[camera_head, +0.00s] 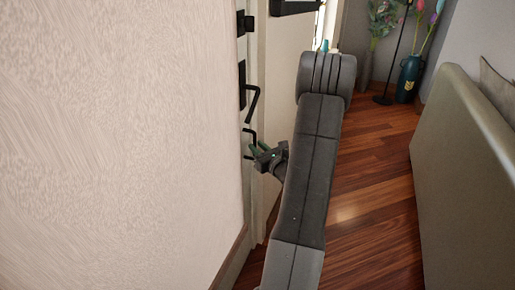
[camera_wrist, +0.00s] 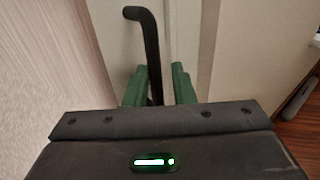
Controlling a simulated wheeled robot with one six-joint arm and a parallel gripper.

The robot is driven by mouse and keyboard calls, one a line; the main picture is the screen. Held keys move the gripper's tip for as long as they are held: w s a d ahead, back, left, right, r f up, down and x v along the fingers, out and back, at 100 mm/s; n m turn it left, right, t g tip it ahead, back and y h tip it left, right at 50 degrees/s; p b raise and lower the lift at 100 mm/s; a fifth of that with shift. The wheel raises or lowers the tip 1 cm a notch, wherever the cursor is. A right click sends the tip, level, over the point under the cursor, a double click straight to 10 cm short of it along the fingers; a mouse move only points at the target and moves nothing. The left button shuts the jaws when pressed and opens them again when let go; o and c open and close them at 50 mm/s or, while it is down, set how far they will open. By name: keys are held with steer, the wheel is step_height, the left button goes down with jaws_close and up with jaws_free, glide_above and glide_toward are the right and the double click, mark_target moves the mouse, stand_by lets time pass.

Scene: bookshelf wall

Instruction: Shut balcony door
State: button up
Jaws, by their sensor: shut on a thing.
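The balcony door (camera_head: 274,75) shows as a narrow pale panel just right of the textured wall, seen at a steep angle. A black bent handle (camera_head: 252,105) stands out from it; in the wrist view the handle (camera_wrist: 149,40) runs down between the green fingers. My gripper (camera_head: 257,151) is at the lower end of the handle and is shut on it; its fingers also show in the wrist view (camera_wrist: 160,77). The exact contact is partly hidden by the gripper body. How far the door stands open cannot be told.
The textured wall (camera_head: 110,140) fills the left side. A grey-beige sofa (camera_head: 460,180) stands at the right, with a dark teal vase (camera_head: 409,78) of flowers behind it. Wood floor (camera_head: 375,175) is clear between my arm and the sofa.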

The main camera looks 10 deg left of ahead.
steer(key=v, duration=1.3)
steer(key=shift+s+d, duration=0.15)
steer(key=shift+d, duration=0.05)
steer(key=x, duration=1)
steer(key=shift+s, duration=0.1)
